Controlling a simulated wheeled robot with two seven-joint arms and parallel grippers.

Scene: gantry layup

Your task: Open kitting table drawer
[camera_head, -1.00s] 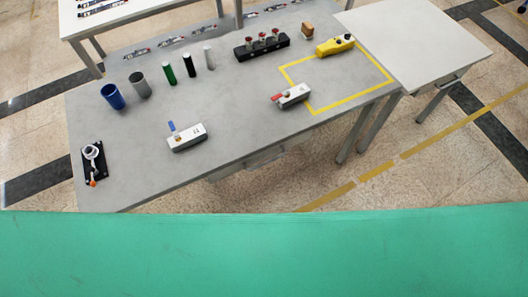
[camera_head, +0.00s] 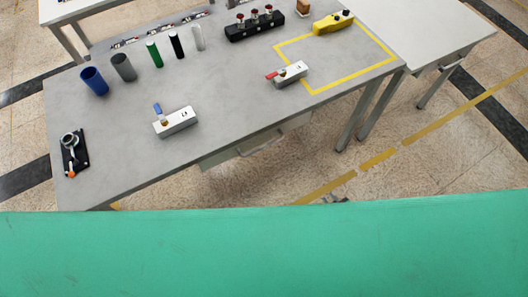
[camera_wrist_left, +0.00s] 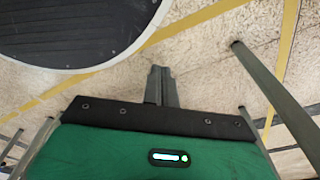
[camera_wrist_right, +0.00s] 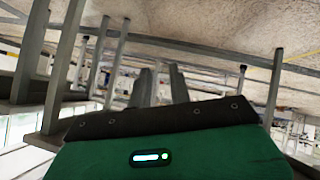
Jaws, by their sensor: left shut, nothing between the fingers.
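A grey table (camera_head: 200,100) fills the middle of the head view. Its drawer (camera_head: 222,157) sits under the front edge and looks shut, with a bar handle (camera_head: 262,147) on its front. In the left wrist view my left gripper (camera_wrist_left: 160,85) is shut and empty over the floor.
On the grey table stand several cylinders, including a blue cup (camera_head: 94,81), two white valve blocks (camera_head: 176,122) (camera_head: 291,74), a black rack (camera_head: 254,27) and a yellow object (camera_head: 333,23). Table legs (camera_head: 358,115) stand at the right. Floor (camera_head: 300,160) before the drawer is clear.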

